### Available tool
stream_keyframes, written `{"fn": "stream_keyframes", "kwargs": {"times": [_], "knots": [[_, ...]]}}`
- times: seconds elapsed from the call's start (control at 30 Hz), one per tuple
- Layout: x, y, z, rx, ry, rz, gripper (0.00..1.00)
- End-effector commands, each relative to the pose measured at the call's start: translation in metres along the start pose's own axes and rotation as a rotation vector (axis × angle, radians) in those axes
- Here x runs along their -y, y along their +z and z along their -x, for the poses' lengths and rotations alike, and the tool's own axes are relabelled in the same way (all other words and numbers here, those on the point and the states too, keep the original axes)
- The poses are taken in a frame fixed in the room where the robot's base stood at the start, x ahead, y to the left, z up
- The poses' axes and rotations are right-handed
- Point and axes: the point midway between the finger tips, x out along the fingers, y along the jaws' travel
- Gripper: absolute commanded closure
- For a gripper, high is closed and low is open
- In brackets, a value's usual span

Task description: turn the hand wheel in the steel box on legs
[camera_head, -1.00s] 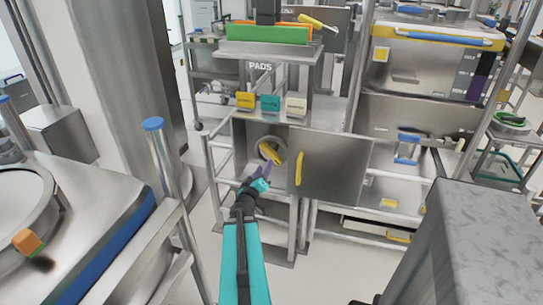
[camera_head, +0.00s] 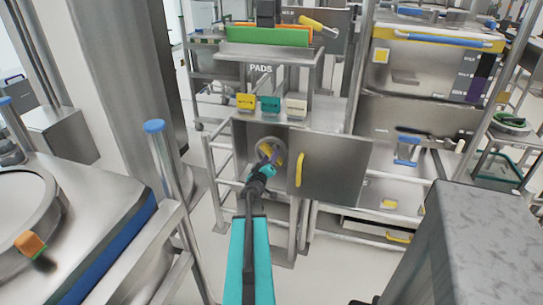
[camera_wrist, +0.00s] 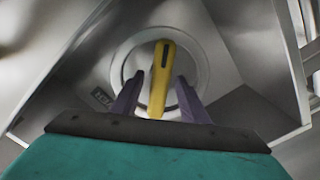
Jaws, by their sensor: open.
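The steel box on legs (camera_head: 240,142) stands in the middle of the head view, its door (camera_head: 335,165) swung open to the right with a yellow handle. Inside it is the round grey hand wheel (camera_head: 262,146) with a yellow bar across it. In the wrist view the wheel's ring (camera_wrist: 203,68) and its yellow bar (camera_wrist: 162,72) are ahead, the bar nearly upright. My gripper (camera_head: 268,157) is at the box opening in front of the wheel. In the wrist view my gripper (camera_wrist: 158,95) is open, with one purple finger on each side of the bar's lower part. I cannot tell whether they touch it.
Yellow, teal and cream blocks (camera_head: 270,103) sit on the ledge above the box. A metal post with a blue cap (camera_head: 153,126) rises left of my arm. A grey block-like surface (camera_head: 465,230) stands at the right front. The box's walls surround my gripper closely.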

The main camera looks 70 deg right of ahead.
Motion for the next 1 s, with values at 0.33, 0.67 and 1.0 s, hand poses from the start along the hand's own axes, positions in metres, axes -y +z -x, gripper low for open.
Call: {"fn": "stream_keyframes", "kwargs": {"times": [0.33,0.67,1.0], "knots": [[-0.0001,0.0002,-0.0154,0.000,0.000,0.000,0.59],[-0.0002,0.0003,-0.0153,0.000,0.000,0.000,0.70],[0.0001,0.0002,-0.0152,0.000,-0.001,0.001,1.00]]}}
